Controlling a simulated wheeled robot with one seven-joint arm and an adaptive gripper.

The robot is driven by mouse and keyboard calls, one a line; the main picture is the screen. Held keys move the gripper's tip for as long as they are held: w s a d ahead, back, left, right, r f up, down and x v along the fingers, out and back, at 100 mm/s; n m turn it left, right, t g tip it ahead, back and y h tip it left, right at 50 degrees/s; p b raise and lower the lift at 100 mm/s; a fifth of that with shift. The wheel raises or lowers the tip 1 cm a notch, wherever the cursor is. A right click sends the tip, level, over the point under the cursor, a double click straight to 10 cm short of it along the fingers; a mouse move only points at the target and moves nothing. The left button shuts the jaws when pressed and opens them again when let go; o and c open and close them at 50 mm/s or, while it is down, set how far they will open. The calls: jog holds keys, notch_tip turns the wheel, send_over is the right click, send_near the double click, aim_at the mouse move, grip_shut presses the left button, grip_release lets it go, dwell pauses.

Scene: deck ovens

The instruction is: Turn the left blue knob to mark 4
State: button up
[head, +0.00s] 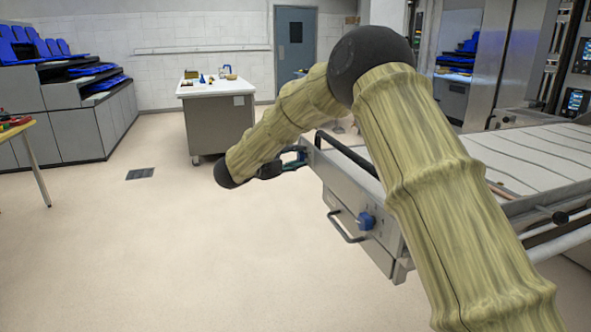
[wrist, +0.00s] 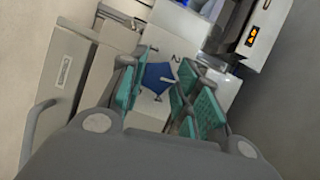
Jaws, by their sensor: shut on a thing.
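The left blue knob (wrist: 157,77) shows in the wrist view on a pale panel, between the teal pads of my gripper (wrist: 163,88). The pads are shut on it from both sides. A dark mark that looks like a 2 is on the panel just above the knob; mark 4 cannot be made out. The knob's pointer direction is unclear. In the head view my gripper (head: 288,162) is at the far left end of the oven front, and the left knob is hidden there. A second blue knob (head: 365,221) is nearer on the same front, clear of my gripper.
A bar handle (head: 346,228) sticks out low on the oven front (head: 385,245). A dark rail (head: 345,152) runs along its top edge. A white-topped table (head: 215,87) stands behind.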

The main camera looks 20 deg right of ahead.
jog(key=m+h+b, duration=0.1)
jog(key=m+b, duration=0.1)
jog(key=b, duration=0.2)
jog(key=f+m+b, duration=0.1)
jog(key=m+b, duration=0.1)
jog(key=b, duration=0.2)
jog(key=shift+f+m+t+h, duration=0.15)
jog(key=shift+m+t+h, duration=0.25)
jog(key=m+h+b, duration=0.1)
jog(key=m+b, duration=0.1)
jog(key=b, duration=0.2)
jog(key=m+b, duration=0.2)
jog(key=b, duration=0.2)
jog(key=shift+f+g+h, duration=0.1)
jog(key=shift+g+h, duration=0.3)
jog(key=m+h+b, duration=0.1)
jog(key=m+b, duration=0.2)
jog(key=b, duration=0.1)
jog(key=shift+g, duration=0.4)
jog(key=m+b, duration=0.2)
jog(key=b, duration=0.1)
jog(key=shift+m+g+h, duration=0.3)
jog(key=shift+r+m+b, duration=0.25)
jog(key=shift+m+b, duration=0.1)
jog(key=shift+m, duration=0.05)
jog(key=o, duration=1)
jog(key=shift+r, duration=0.1)
